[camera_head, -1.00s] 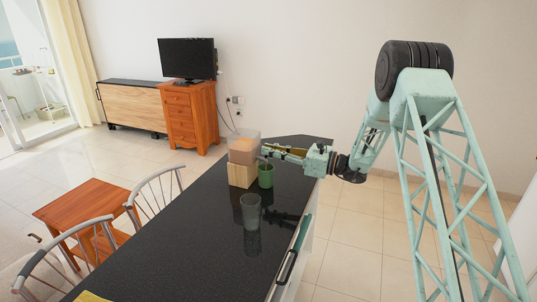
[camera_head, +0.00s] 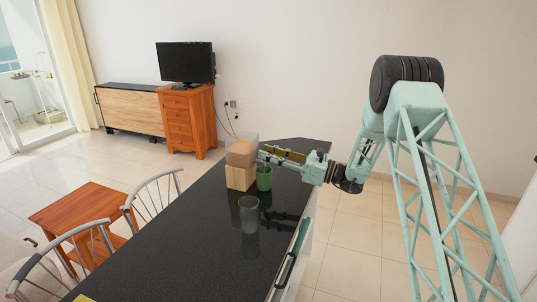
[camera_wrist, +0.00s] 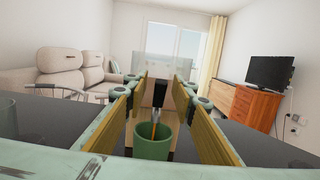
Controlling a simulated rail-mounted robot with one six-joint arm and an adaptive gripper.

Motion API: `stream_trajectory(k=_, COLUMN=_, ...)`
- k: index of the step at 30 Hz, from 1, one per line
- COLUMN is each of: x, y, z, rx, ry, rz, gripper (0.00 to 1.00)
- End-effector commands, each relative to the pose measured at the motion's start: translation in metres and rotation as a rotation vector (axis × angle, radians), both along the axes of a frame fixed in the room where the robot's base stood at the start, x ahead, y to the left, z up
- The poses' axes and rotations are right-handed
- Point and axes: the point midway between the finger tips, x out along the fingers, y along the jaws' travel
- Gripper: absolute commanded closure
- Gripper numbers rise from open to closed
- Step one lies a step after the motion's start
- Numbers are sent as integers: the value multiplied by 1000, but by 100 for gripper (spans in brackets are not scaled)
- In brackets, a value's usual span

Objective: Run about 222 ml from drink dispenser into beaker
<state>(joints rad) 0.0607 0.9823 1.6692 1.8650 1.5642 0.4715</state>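The drink dispenser (camera_head: 240,153) stands on the dark counter, a clear tank of peach-brown drink on a wooden block (camera_head: 240,178). A green cup (camera_head: 264,178) stands upright at its front; it also shows in the wrist view (camera_wrist: 153,141). A thin orange-yellow streak (camera_wrist: 155,124) shows at the cup's mouth; I cannot tell whether it is flowing drink. A clear grey glass (camera_head: 249,214) stands empty-looking, nearer the camera. My gripper (camera_head: 264,153) is level at the dispenser's front, above the cup. In the wrist view its fingers are wide apart, with nothing gripped.
A television (camera_head: 184,62) on a wooden cabinet (camera_head: 188,118) is at the back wall, well away.

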Motion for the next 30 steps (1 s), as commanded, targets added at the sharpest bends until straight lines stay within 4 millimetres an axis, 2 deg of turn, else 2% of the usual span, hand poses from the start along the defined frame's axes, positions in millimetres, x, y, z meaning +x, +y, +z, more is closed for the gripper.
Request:
stream_trajectory(k=11, x=0, y=-2, z=0, rx=0, ry=0, rz=-1, gripper=76)
stream_trajectory(k=17, x=-4, y=-12, z=-2, rx=0, ry=0, rz=-1, gripper=76)
stream_trajectory(k=30, x=-21, y=-65, z=-9, rx=0, ry=1, rz=-2, gripper=76)
